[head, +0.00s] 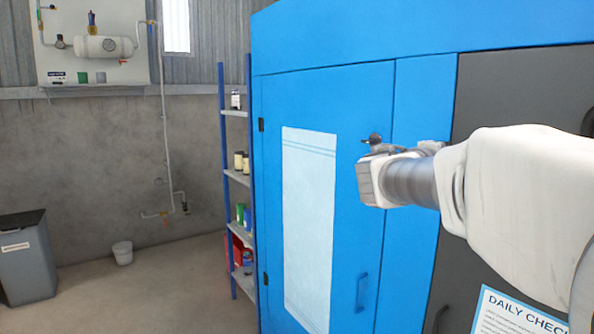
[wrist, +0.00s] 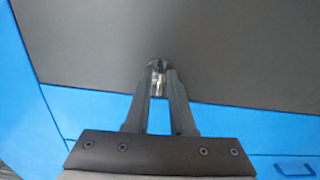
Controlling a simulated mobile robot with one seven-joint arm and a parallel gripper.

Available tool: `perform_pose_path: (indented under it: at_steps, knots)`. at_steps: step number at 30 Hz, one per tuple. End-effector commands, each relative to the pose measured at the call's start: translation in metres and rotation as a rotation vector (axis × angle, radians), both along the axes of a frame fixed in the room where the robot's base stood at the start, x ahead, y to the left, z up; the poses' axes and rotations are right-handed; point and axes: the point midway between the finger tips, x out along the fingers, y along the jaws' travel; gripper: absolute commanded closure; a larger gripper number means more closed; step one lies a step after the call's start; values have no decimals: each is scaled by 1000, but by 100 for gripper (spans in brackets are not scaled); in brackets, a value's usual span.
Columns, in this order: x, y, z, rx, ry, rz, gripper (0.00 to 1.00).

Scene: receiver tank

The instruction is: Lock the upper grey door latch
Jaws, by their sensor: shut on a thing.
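The upper grey door latch (wrist: 157,68) shows in the wrist view as a small shiny metal piece against the dark grey door (wrist: 225,55). My gripper (wrist: 157,82) has its two fingers closed in on it, and the fingertips hide part of it. The latch's exact angle is hard to tell. In the head view the grey door (head: 515,100) stands at the right, partly behind my white arm. There my wrist covers the area by the door's left edge, and the latch cannot be made out.
A blue door (head: 345,110) with its own small dark latch (head: 372,140) and a blue handle (head: 361,292) lies left of the grey door. A shelf rack (head: 236,180) stands beyond it. A grey bin (head: 27,265) and white bucket (head: 122,252) stand at left; floor between is clear.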

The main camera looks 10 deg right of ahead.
Motion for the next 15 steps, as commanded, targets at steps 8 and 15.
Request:
perform_pose_path:
  at_steps: [8,15]
  knots:
    - [0,0,-1,23,-56,0,100]
    - [0,0,0,27,-63,0,100]
